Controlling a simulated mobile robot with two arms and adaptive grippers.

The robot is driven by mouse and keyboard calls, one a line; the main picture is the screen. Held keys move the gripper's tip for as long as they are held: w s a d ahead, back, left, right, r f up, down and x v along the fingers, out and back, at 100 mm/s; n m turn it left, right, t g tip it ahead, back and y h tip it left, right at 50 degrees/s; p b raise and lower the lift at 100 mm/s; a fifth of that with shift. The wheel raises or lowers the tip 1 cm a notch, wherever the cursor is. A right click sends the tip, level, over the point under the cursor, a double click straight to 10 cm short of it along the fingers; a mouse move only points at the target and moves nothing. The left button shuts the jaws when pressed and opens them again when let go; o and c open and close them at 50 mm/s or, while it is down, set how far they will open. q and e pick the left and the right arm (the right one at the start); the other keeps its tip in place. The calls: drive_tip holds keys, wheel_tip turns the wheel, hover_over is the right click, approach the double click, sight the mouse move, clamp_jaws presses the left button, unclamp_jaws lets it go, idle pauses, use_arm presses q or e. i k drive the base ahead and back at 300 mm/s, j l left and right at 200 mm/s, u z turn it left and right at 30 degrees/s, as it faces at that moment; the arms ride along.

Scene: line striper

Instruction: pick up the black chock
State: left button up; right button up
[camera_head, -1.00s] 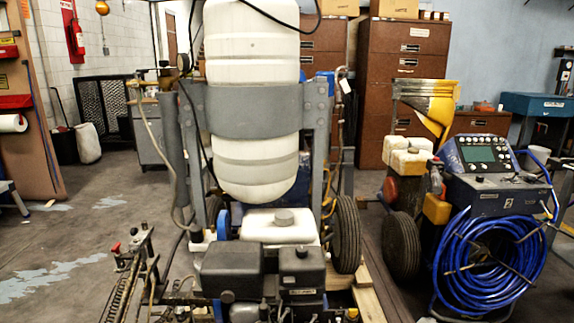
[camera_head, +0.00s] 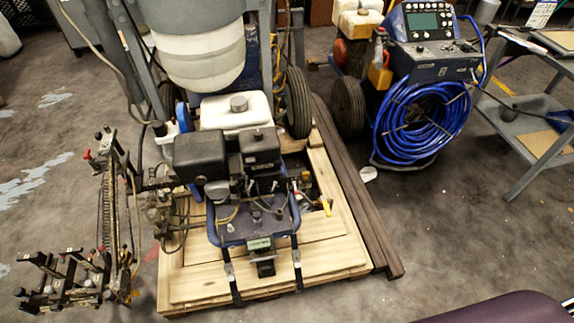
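I cannot make out a black chock for certain. A small black block-like part (camera_head: 264,267) shows at the front of the line striper (camera_head: 240,190), low over the wooden pallet (camera_head: 205,290); I cannot tell whether it is a loose piece or part of the machine. The striper stands on the pallet, its black wheel (camera_head: 298,103) behind the engine. Neither of my grippers is in view.
A blue hose reel machine (camera_head: 425,120) stands behind right. A grey cart (camera_head: 535,125) with shelves is at the right. A dark purple rounded surface (camera_head: 510,308) edges in at bottom right. Long dark beams (camera_head: 358,205) lie beside the pallet.

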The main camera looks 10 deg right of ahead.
sight(265, 268)
drive_tip(key=k+j, duration=0.15)
drive_tip(key=k, duration=0.25)
drive_tip(key=k+j, duration=0.2)
drive_tip(key=k, duration=0.2)
drive_tip(key=k+j, duration=0.15)
drive_tip(key=k, duration=0.3)
drive_tip(key=k+j, duration=0.2)
drive_tip(key=k, duration=0.2)
